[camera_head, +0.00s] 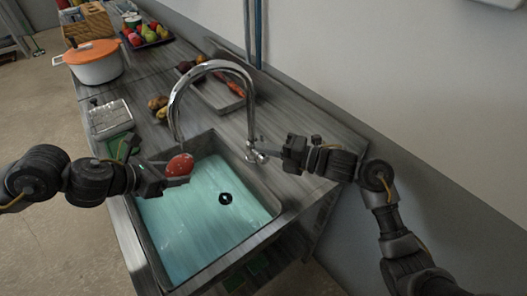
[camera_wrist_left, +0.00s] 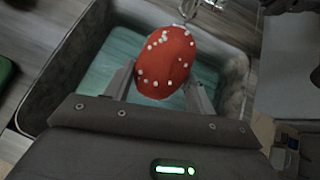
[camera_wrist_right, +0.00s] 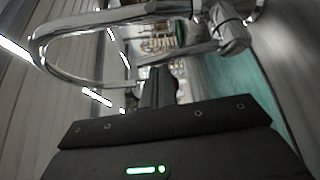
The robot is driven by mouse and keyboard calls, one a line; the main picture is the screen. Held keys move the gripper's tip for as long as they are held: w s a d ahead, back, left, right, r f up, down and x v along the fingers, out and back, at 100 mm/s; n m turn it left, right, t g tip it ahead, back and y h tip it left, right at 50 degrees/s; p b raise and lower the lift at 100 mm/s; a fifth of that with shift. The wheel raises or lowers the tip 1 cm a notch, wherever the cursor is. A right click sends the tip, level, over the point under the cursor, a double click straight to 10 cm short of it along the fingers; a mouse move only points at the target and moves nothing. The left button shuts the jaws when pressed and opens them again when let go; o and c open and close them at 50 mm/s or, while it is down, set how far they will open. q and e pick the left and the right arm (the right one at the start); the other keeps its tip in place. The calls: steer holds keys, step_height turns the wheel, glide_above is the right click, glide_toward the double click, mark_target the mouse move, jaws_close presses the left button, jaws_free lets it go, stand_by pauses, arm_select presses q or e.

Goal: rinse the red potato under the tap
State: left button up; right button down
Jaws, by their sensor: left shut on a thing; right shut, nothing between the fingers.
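The red potato (camera_head: 180,164) is held over the sink (camera_head: 277,205), just below the end of the tap spout (camera_head: 174,110). My left gripper (camera_head: 172,176) is shut on it. In the left wrist view the potato (camera_wrist_left: 165,62) sits between the fingers, with pale specks on its skin. My right gripper (camera_head: 278,153) is shut and empty beside the tap's base and handle (camera_head: 257,152). In the right wrist view the tap handle (camera_wrist_right: 232,34) is close ahead of it; I cannot tell whether they touch. No clear water stream shows from the spout.
The sink basin looks turquoise with a dark drain (camera_head: 226,198). Behind it are brown potatoes (camera_head: 158,104) and a tray with carrots (camera_head: 225,94). An orange-lidded pot (camera_head: 95,66) and a fruit tray (camera_head: 150,38) stand farther back. The wall is close on the right.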

arm_select(q)
steer(key=shift+s+a, duration=0.15)
arm_select(e)
steer(key=shift+w+d+r, duration=0.2)
steer(key=shift+w+d, duration=0.45)
steer(key=shift+d, duration=0.1)
arm_select(q)
steer(key=shift+w+d, duration=0.25)
steer(key=shift+s, duration=0.1)
steer(key=shift+a, duration=0.2)
arm_select(e)
steer(key=s+d, duration=0.6)
steer(key=s, duration=0.1)
